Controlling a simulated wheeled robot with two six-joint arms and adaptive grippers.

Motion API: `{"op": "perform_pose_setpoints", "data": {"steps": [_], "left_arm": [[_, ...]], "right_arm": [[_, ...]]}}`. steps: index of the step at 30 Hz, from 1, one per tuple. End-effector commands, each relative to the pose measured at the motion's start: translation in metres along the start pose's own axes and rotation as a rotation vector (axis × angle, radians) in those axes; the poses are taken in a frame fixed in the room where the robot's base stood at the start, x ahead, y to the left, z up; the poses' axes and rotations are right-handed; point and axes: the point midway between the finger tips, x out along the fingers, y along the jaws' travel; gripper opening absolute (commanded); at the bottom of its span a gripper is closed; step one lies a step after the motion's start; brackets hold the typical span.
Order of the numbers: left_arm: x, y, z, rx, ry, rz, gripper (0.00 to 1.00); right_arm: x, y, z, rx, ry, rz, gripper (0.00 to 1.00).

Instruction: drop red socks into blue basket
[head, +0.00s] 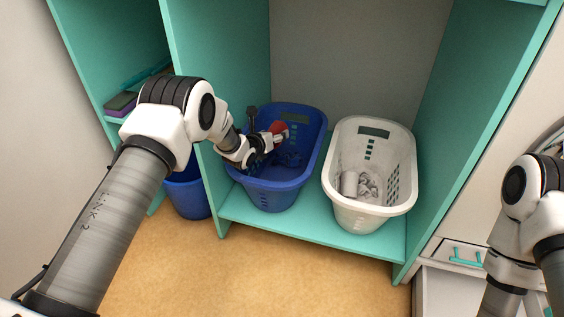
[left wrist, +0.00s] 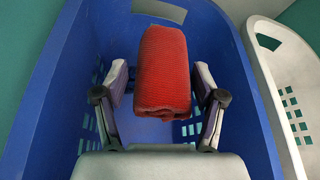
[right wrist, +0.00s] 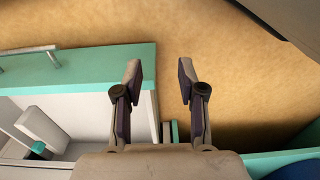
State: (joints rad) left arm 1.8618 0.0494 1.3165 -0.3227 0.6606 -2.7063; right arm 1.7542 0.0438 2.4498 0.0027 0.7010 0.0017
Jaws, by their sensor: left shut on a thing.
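The red socks (head: 277,127) are a rolled red bundle, held over the inside of the blue basket (head: 270,199). In the left wrist view the red socks (left wrist: 163,72) sit between the two fingers of my left gripper (left wrist: 162,85), which is shut on them. The blue basket (left wrist: 50,108) surrounds them in that view, its floor below. In the head view my left gripper (head: 274,136) is partly hidden by its own arm. My right gripper (right wrist: 160,72) is open and empty in the right wrist view, away from the baskets.
A white basket (head: 342,213) with whitish and grey items stands right of the blue one on the teal shelf (head: 300,231). A teal divider (head: 207,172) stands at left, with a blue bin (head: 187,196) beyond it. A drawer with a teal handle (head: 466,255) is at right.

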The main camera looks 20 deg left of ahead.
Motion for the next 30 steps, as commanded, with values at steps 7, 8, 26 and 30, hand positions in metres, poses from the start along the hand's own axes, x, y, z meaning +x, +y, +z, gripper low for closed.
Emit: {"op": "perform_pose_setpoints", "data": {"steps": [7, 8, 26, 30], "left_arm": [[0.0, 0.0, 0.001, 0.0, 0.0, 0.0, 0.99], [0.0, 0.0, 0.001, 0.0, 0.0, 0.0, 0.99], [-0.065, 0.0, 0.001, -0.003, 0.001, 0.001, 0.99], [-0.099, 0.0, 0.0, -0.003, 0.002, 0.001, 0.99]], "right_arm": [[-0.001, 0.0, 0.0, 0.0, 0.0, 0.0, 0.4], [-0.001, 0.0, 0.0, 0.0, 0.0, 0.0, 0.4], [-0.001, 0.0, 0.0, 0.0, -0.001, 0.0, 0.4], [0.0, 0.0, 0.0, 0.0, -0.001, 0.0, 0.4]]}}
